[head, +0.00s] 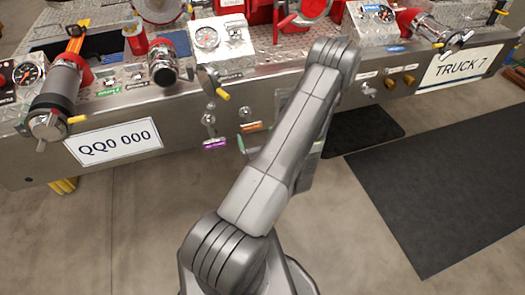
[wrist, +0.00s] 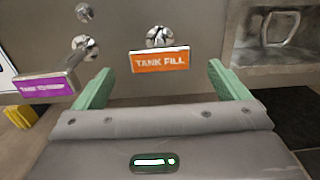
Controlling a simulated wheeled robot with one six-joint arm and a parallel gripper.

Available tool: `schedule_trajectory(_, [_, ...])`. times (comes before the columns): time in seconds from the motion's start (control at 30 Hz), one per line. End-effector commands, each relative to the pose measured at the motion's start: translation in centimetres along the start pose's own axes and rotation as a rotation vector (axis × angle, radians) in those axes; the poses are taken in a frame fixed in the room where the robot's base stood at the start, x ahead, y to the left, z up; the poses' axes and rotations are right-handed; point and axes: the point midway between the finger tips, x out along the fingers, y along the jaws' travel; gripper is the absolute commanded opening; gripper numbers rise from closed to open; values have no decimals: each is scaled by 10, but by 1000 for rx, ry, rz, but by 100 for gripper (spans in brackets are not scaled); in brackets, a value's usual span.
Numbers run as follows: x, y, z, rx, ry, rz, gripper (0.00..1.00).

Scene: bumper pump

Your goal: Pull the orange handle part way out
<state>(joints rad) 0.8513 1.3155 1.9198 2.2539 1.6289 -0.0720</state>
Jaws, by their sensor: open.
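The orange handle (wrist: 160,61), a flat plate marked TANK FILL, sits on a round metal fitting on the steel bumper panel, close against it. It also shows small in the head view (head: 251,127), left of my arm. My gripper (wrist: 159,70) is open, with one green finger on each side of the orange handle and a gap on both sides. The fingers touch nothing that I can see. In the head view my arm hides most of the gripper. I cannot tell exactly how deep the fingertips reach along the handle.
A purple handle (wrist: 45,87) sticks out just left of my left finger. A recessed metal pocket (wrist: 280,28) is in the panel at upper right. The floor in front is clear, with a dark mat (head: 450,170) at right.

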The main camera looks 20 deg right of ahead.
Motion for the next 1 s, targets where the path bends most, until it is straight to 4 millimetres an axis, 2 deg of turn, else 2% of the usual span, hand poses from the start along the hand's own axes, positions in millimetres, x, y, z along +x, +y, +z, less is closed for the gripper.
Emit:
schedule_trajectory(0.03, [-12,-2,-1,3,2,-6,95])
schedule_trajectory(0.2, [-42,-1,-1,3,2,-6,95])
schedule_trajectory(0.4, [-66,-1,0,1,0,-2,95])
schedule_trajectory(0.6, [-74,0,0,0,-1,0,95])
schedule_trajectory(1.0, [-75,0,0,0,-1,1,95])
